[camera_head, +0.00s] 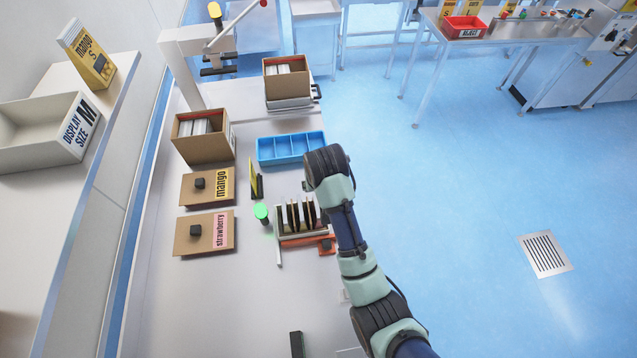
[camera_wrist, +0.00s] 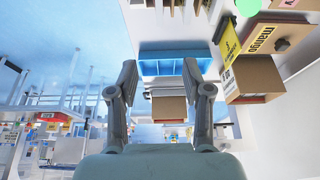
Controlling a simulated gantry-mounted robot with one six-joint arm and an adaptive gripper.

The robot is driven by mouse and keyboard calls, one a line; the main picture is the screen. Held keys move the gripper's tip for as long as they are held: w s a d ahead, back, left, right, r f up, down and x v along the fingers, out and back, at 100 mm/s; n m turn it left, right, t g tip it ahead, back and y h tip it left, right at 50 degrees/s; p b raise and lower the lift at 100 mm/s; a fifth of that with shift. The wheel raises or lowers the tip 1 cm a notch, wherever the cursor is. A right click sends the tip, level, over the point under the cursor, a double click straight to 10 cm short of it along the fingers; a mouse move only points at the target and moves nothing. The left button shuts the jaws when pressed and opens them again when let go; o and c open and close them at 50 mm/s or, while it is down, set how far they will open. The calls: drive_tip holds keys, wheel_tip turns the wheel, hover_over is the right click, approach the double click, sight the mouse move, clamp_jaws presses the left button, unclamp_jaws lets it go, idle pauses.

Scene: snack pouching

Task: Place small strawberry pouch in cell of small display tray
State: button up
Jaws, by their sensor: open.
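In the head view a blue tray (camera_head: 270,160) divided into several cells lies on the table, its cells looking empty. The blue tray also shows in the wrist view (camera_wrist: 165,66), beyond my fingertips. My gripper (camera_wrist: 160,74) is open, with nothing between its fingers, and is apart from the tray. In the head view my wrist hides most of the gripper. Several thin dark pouch-like pieces (camera_head: 301,213) stand upright in a rack in front of the tray. I cannot tell which, if any, is the small strawberry pouch.
A strawberry-labelled carton (camera_head: 205,244) and a mango-labelled carton (camera_head: 192,189) lie left of the rack. Open cardboard boxes (camera_head: 205,149) stand behind. A green-topped post (camera_head: 262,212) and a yellow-black sign (camera_head: 254,180) stand near the rack. The table's front area is mostly clear.

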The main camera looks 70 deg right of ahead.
drive_tip(key=shift+s+a+r, duration=0.15)
drive_tip(key=shift+a+r, duration=0.05)
drive_tip(key=shift+r, duration=0.3)
drive_tip(key=w+a+r+n+t, duration=0.35)
drive_tip(key=w+a, duration=0.45)
drive_tip(key=a, duration=0.5)
drive_tip(key=a+r+n+t+y, duration=0.2)
drive_tip(key=a+r, duration=0.4)
drive_tip(key=a, duration=0.7)
drive_tip(key=a+r+n+t+y, duration=0.1)
drive_tip(key=a+r+n+t, duration=0.4)
drive_tip(key=a, duration=0.9)
drive_tip(key=shift+r+n+y, duration=0.4)
drive_tip(key=shift+r+n, duration=0.15)
drive_tip(key=shift+r, duration=0.1)
drive_tip(key=shift+s, duration=0.15)
